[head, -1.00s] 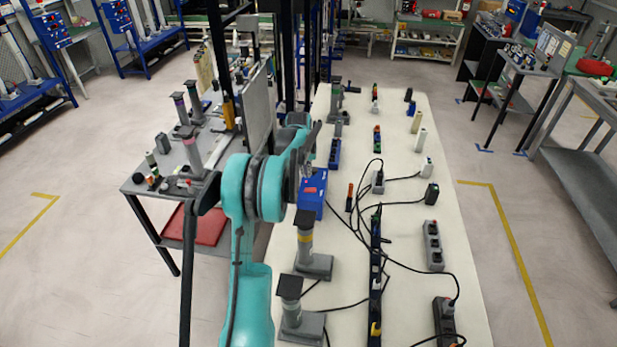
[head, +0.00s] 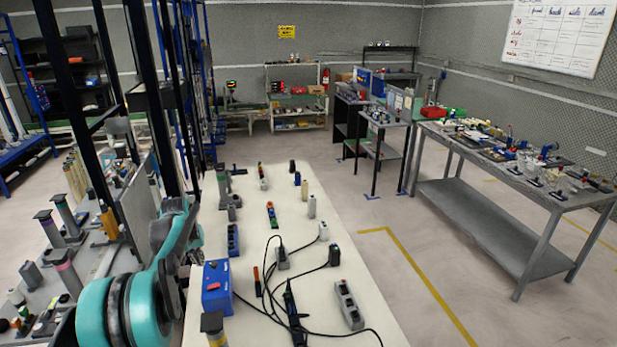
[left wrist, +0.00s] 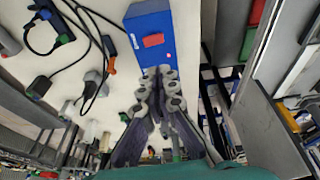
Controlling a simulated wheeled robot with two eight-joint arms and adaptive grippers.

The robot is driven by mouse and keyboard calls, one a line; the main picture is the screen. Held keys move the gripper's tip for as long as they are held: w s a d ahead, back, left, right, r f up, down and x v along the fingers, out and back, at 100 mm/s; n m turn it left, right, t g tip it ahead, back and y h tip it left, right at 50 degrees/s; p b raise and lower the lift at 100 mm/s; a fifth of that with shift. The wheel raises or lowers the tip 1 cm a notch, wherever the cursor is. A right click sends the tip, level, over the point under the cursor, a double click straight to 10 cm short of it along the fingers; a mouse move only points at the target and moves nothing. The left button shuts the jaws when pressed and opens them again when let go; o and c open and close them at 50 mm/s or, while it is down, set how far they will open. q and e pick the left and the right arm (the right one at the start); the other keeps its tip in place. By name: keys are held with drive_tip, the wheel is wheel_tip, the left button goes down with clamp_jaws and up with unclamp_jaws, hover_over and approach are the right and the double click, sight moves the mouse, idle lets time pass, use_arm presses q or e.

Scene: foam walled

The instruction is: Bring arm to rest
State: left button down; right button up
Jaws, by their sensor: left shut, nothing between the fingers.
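My left arm, teal with dark joint bands (head: 122,305), comes in from the lower left in the head view. Its left gripper (head: 184,268) is partly hidden by the arm there, just left of a blue box with a red button (head: 217,290). In the left wrist view my left gripper (left wrist: 158,72) is shut and empty, with its fingertips together. They appear at the lower edge of the blue box (left wrist: 148,38); I cannot tell whether they touch it. My right gripper is in neither view.
A long white table (head: 335,290) holds power strips, black cables and small devices. Left of it stand dark uprights and a grey workbench with cylinders on posts (head: 62,212). A grey bench (head: 480,210) stands at right. The floor between is clear.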

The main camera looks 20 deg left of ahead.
use_arm(q)
drive_tip(key=s+d+r+m+t+b, duration=0.1)
drive_tip(key=s+d+r+b, duration=0.3)
drive_tip(key=d, duration=0.7)
drive_tip(key=s+d+r+m+t+b, duration=0.1)
drive_tip(key=s+d+m, duration=0.1)
drive_tip(key=s+d, duration=0.65)
drive_tip(key=s+d+f+m+t+b, duration=0.1)
drive_tip(key=s+d+f+b, duration=0.1)
drive_tip(key=s+d+f, duration=0.2)
drive_tip(key=s+d+f+m+t+h+b, duration=0.1)
drive_tip(key=s+d+f, duration=0.4)
drive_tip(key=s+d, duration=0.5)
drive_tip(key=shift+d+f+m+b, duration=0.15)
drive_tip(key=shift+d+m+b, duration=0.3)
drive_tip(key=shift+d, duration=0.6)
